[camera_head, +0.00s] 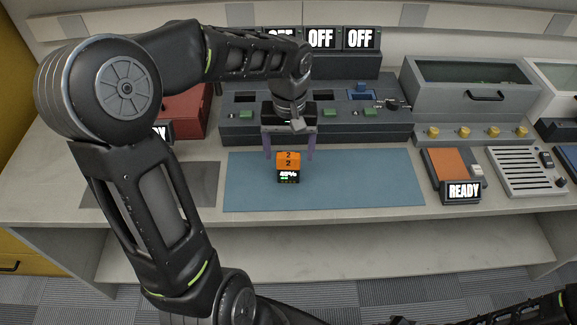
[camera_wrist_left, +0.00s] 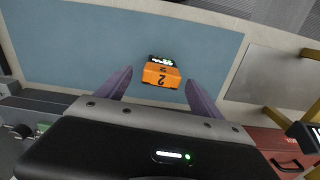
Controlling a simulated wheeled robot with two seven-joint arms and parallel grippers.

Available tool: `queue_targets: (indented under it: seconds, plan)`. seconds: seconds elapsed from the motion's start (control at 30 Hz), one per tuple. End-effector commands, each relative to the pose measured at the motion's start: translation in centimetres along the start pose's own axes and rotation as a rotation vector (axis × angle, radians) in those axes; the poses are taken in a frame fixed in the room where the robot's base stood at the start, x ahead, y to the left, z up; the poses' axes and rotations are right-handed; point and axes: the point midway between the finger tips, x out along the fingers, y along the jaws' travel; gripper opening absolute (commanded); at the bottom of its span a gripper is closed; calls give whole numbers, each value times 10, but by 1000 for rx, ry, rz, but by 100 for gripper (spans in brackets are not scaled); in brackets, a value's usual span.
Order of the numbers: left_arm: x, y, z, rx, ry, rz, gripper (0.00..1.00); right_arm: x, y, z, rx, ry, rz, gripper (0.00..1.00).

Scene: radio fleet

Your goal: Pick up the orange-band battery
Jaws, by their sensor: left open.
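The orange-band battery (camera_head: 288,165) stands on the blue mat (camera_head: 360,185) in the head view. It has an orange upper part marked 2 and a black lower part with a small lit display. My left gripper (camera_head: 289,154) is open, its two purple fingers spread behind the battery in the head view. In the left wrist view the battery (camera_wrist_left: 161,74) lies ahead of and between the open fingers (camera_wrist_left: 160,90), with no visible contact. My right gripper cannot be made out; only dark arm parts show at the bottom right of the head view.
A grey dock row (camera_head: 235,125) with several slots stands behind the mat under OFF signs (camera_head: 320,39). A red box (camera_head: 185,112) is at the left. The mat around the battery is clear.

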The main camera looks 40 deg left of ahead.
Motion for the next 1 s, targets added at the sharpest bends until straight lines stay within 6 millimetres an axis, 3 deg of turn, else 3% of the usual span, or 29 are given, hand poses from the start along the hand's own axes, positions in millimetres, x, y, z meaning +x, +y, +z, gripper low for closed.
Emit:
queue_targets:
  seconds: [0.43, 1.0]
  plan:
    - [50, -2, 2, 0, -3, -1, 76, -9, -3, 1, 1, -2, 1, 36]
    - [51, -2, 1, 0, -1, -1, 76, -9, -3, 1, 1, -2, 1, 36]
